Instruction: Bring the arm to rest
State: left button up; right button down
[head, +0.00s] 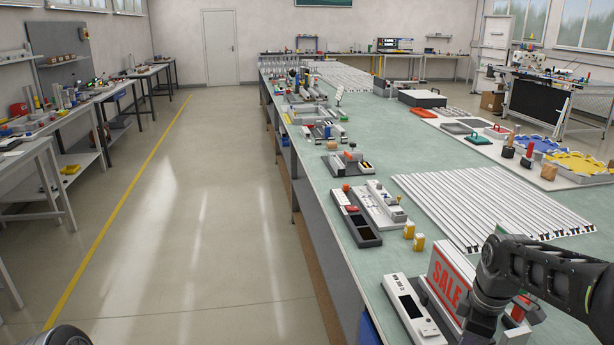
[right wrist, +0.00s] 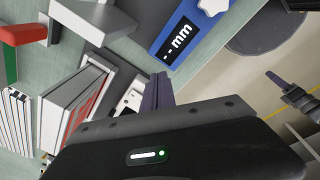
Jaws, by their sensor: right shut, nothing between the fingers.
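My right arm (head: 545,270) comes in from the lower right in the head view, bent over the near end of the long green-topped table.
The red-and-white SALE box (head: 448,283) stands close beside my right arm, next to a white device (head: 411,312). A blue gauge marked mm (right wrist: 178,40) shows in the wrist view. Long white rails (head: 480,205) lie beyond. The aisle floor at left is clear.

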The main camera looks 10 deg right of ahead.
jog(key=w+a+f+m+t, duration=0.1)
jog(key=w+a+f, duration=0.1)
jog(key=w+a+f+m+t, duration=0.1)
jog(key=w+a+f+m, duration=0.1)
jog(key=a, duration=0.1)
jog(key=w+a+f+m+t, duration=0.1)
jog(key=w+a+f+m, duration=0.1)
jog(key=a, duration=0.1)
jog(key=shift+f+y, duration=0.35)
jog(key=shift+y, duration=0.05)
jog(key=s+a+f+m+y, duration=0.1)
jog(key=s+a+f+m, duration=0.25)
jog(key=a+f, duration=0.45)
jog(key=s+a+f+m+y, duration=0.1)
jog(key=s+a+f+m, duration=0.2)
jog(key=s+a+f, duration=0.5)
jog(key=s+a+f+m+g+y, duration=0.1)
jog(key=s+a+f+g, duration=0.2)
jog(key=s+a+f, duration=0.3)
jog(key=s+f, duration=0.5)
jog(key=s, duration=0.4)
jog(key=shift+g, duration=0.4)
